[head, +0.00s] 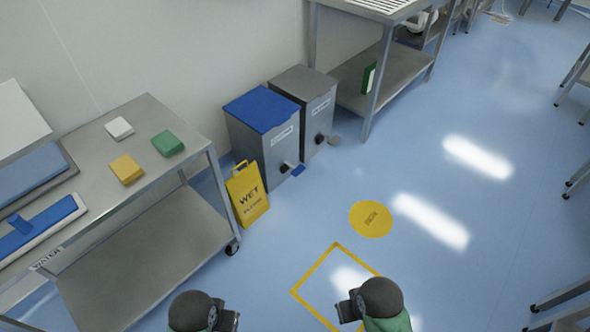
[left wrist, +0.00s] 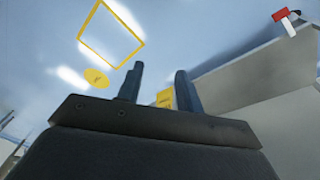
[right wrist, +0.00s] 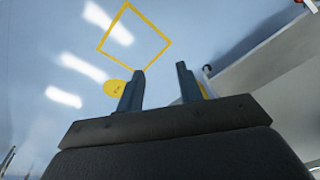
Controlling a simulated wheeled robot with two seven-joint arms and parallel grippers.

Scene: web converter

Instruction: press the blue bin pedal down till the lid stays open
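The blue-lidded bin (head: 262,128) stands against the wall, with its blue lid (head: 262,108) shut. Its blue pedal (head: 298,171) sticks out low at the front, just above the floor. In the head view my arms show at the bottom edge, far from the bin, and the fingertips are not clearly seen there. In the left wrist view my left gripper (left wrist: 157,86) has its two fingers apart with nothing between them. In the right wrist view my right gripper (right wrist: 160,88) also has its fingers apart and is empty.
A grey-lidded bin (head: 305,100) stands right beside the blue one. A yellow wet-floor sign (head: 247,194) stands at its front left. A steel cart (head: 160,240) is at left, a steel table (head: 385,75) behind. Open floor with a yellow disc (head: 371,219) lies ahead.

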